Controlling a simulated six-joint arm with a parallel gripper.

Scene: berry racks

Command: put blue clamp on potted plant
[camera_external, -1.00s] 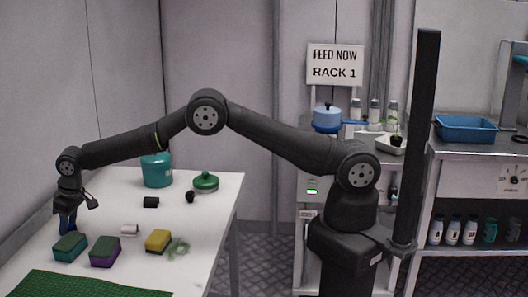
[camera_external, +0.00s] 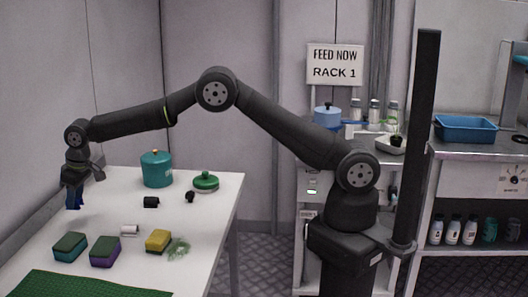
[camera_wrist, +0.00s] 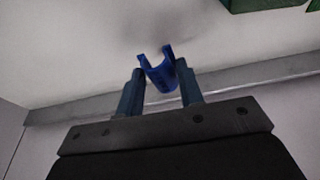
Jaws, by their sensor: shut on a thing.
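My gripper (camera_external: 74,190) is shut on the blue clamp (camera_wrist: 161,72). The clamp sits between the two fingertips in the wrist view, its open, two-pronged end pointing away from my gripper. In the external view my gripper is above the left part of the white table, and the clamp is hard to make out from the fingers there.
The white table (camera_external: 215,215) holds sponges (camera_external: 70,247), a teal pot (camera_external: 157,170), a green lid (camera_external: 206,181), small cylinders and a green mat (camera_external: 80,287). A blue pot (camera_external: 327,116) and white bottles stand by the plant. A blue bin (camera_external: 465,128) is further right.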

